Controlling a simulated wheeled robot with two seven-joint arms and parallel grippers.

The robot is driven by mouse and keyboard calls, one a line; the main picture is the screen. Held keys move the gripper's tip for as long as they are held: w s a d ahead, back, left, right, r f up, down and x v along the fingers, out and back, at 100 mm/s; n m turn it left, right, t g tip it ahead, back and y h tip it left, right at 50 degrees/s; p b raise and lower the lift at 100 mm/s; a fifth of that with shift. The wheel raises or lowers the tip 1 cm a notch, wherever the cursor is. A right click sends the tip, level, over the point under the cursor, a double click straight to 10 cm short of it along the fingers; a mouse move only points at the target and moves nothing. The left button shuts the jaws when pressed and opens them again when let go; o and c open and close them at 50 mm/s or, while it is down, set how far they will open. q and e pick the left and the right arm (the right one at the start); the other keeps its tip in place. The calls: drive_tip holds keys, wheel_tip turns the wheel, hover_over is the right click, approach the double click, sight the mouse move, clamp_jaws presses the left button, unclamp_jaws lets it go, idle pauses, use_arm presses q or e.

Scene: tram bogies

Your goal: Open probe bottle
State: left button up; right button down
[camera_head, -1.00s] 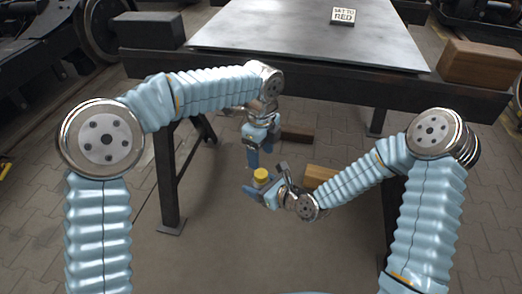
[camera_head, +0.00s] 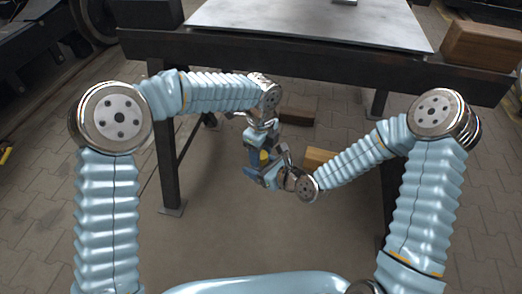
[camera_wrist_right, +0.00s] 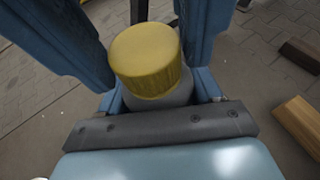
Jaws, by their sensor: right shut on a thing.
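The probe bottle has a yellow cap (camera_wrist_right: 146,58) and a pale body (camera_wrist_right: 163,98), seen close in the right wrist view. In the head view only a little of the yellow cap (camera_head: 264,156) shows between the grippers. My right gripper (camera_head: 266,176) is shut on the bottle body and holds it up in the air in front of the table. My left gripper (camera_head: 262,154) points down over the cap. In the right wrist view its blue fingers stand apart on either side of the cap, and the cap shows between them. Contact with the cap cannot be told.
A dark-framed table with a grey metal top (camera_head: 300,22) stands behind my arms. A brown block (camera_head: 482,45) and a black box (camera_head: 148,13) are at its ends. A light wooden block (camera_head: 318,157) and a darker one (camera_head: 298,112) are below. The paved floor in front is clear.

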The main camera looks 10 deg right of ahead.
use_arm(q)
drive_tip(key=c, duration=0.8)
drive_tip(key=n, duration=0.3)
drive_tip(key=o, duration=1.2)
drive_tip(key=shift+r, duration=0.15)
